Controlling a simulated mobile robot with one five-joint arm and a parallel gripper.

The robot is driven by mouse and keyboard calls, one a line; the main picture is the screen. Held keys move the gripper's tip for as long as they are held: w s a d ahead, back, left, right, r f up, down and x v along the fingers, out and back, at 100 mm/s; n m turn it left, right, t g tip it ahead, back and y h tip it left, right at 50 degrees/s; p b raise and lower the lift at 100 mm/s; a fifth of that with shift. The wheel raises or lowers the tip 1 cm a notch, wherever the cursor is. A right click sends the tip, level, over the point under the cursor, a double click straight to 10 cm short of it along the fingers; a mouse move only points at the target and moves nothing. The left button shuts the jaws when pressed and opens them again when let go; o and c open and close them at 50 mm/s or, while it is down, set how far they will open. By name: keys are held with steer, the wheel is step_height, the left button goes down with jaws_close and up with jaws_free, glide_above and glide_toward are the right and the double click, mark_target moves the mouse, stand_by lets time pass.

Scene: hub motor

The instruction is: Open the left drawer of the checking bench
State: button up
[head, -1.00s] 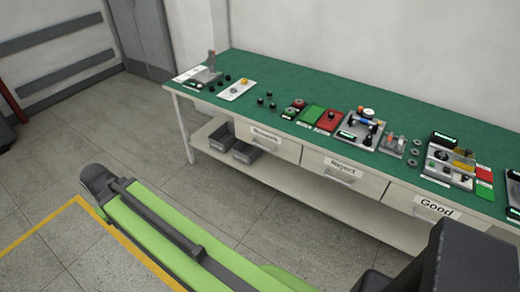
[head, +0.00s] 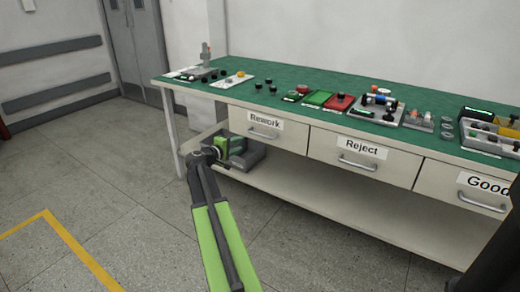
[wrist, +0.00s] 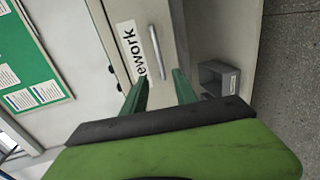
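The checking bench (head: 300,89) has a green top and a row of drawers. Its left drawer (head: 285,133), labelled "Rework", is closed and has a silver bar handle (head: 263,133). In the wrist view the drawer front (wrist: 166,22) appears turned sideways, with the handle (wrist: 154,53) just beyond my fingertips. My gripper (head: 228,145) is in front of the bench, left of and a little below this handle in the head view. In the wrist view my gripper (wrist: 158,82) is open, its two green fingers apart with nothing between them.
The "Reject" drawer (head: 325,147) and "Good" drawer (head: 440,182) are closed to the right. Grey bins (head: 247,158) stand on the lower shelf behind my gripper; one shows in the wrist view (wrist: 219,80). Several small parts and trays cover the bench top. The floor in front is clear.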

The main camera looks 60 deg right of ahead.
mark_target(259, 135)
steer(key=b+x, duration=0.3)
steer(key=x, duration=1.4)
steer(key=shift+d, duration=0.25)
jaws_close()
stand_by(0.6)
